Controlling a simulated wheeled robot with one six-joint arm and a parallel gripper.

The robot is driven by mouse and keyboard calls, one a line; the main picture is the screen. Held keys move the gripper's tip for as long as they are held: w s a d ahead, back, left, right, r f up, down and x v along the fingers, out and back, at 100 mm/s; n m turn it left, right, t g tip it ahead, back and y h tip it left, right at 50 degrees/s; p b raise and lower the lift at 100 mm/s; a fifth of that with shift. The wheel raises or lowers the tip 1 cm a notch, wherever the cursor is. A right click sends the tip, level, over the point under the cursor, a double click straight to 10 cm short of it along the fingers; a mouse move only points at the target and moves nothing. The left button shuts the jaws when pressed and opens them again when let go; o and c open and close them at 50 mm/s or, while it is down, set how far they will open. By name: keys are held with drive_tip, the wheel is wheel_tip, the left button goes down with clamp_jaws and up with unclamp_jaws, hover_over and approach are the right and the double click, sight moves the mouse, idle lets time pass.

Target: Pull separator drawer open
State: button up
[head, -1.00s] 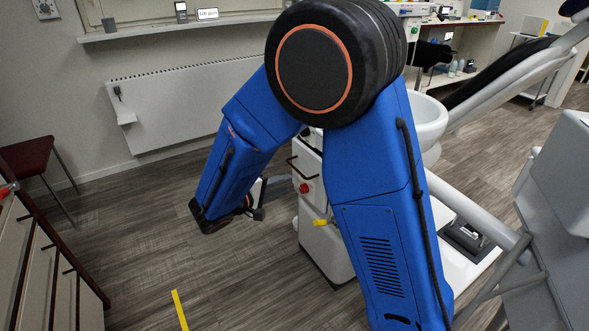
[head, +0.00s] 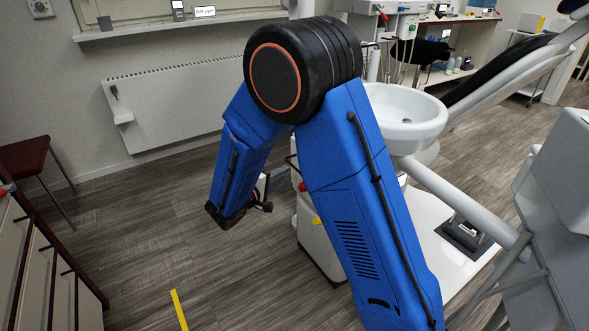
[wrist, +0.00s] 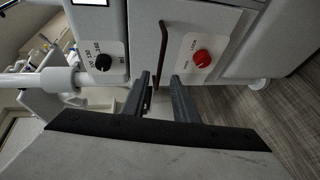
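The separator drawer is the pale front (wrist: 184,22) of a white cabinet (head: 312,240) below the basin. Its dark bar handle (wrist: 163,45) runs upright in the wrist view, and part of it shows in the head view (head: 291,164) beside my arm. My gripper (wrist: 163,80) is open, with two grey fingers apart. The handle's lower end lies close to the gap between the fingertips; I cannot tell whether they touch it. A red knob (wrist: 202,58) on a lock label is right of the handle. In the head view my gripper (head: 264,191) is small and partly hidden.
A black dial (wrist: 103,62) and a white pipe (wrist: 45,78) are left of the handle. A white basin (head: 405,115) and grey chair parts (head: 560,190) stand right. Drawers (head: 40,265) line the left edge. The floor between them and the cabinet is clear.

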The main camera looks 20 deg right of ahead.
sight(295, 168)
drive_tip(key=x, duration=0.8)
drive_tip(key=shift+w+d, duration=0.1)
drive_tip(key=shift+d, duration=0.05)
clamp_jaws()
idle(1.2)
